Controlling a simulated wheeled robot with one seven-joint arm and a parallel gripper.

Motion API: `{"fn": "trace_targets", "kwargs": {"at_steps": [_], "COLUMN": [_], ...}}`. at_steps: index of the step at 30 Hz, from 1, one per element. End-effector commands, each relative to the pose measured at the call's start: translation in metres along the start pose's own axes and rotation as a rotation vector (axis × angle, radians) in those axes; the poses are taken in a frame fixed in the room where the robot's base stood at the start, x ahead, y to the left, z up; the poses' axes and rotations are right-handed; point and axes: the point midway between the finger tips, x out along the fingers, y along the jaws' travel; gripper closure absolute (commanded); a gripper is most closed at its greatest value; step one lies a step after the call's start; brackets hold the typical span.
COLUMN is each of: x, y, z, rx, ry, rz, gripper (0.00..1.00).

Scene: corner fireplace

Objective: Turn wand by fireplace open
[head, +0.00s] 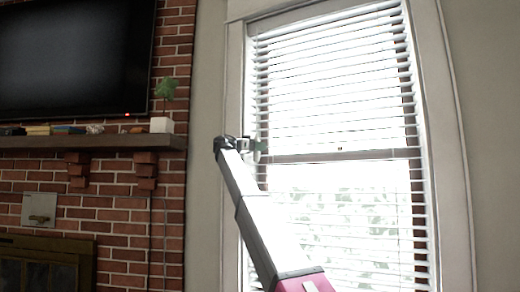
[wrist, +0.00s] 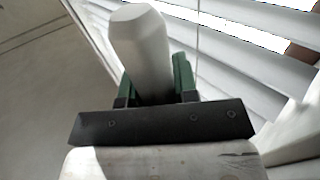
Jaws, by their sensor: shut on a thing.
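The window blinds (head: 335,85) hang inside the white window frame to the right of the fireplace. Their slats have bright gaps between them. My arm reaches up to the left edge of the blinds, and my gripper (head: 257,150) is there at about mid-window height. In the wrist view, a white faceted wand (wrist: 141,48) stands between the green fingers of my gripper (wrist: 153,80), which is shut on it. The wand's lower part is hidden behind the dark gripper body. In the head view the wand is too small to make out clearly.
The slats (wrist: 245,60) and a thin cord (wrist: 197,40) are close on the right of the wand. A wooden mantel (head: 100,142) with a small potted plant (head: 163,124) juts out on the left, below a television (head: 75,55). Bare wall lies between.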

Motion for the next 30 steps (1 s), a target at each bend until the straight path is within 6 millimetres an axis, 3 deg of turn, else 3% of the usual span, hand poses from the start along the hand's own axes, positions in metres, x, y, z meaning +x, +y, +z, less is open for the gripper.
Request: {"fn": "trace_targets", "kwargs": {"at_steps": [19,20,21,30], "x": [0.0002,0.0002,0.0002,-0.0005], "y": [0.0014,0.0014,0.0014,0.001], "z": [0.0013,0.0013,0.0013,0.0006], "rx": [-0.001,-0.001,-0.001,-0.001], "ry": [-0.003,-0.003,-0.002,-0.001], "rz": [0.05,0.05,0.05,0.049], "gripper": [0.96,0.63,0.5,0.47]}}
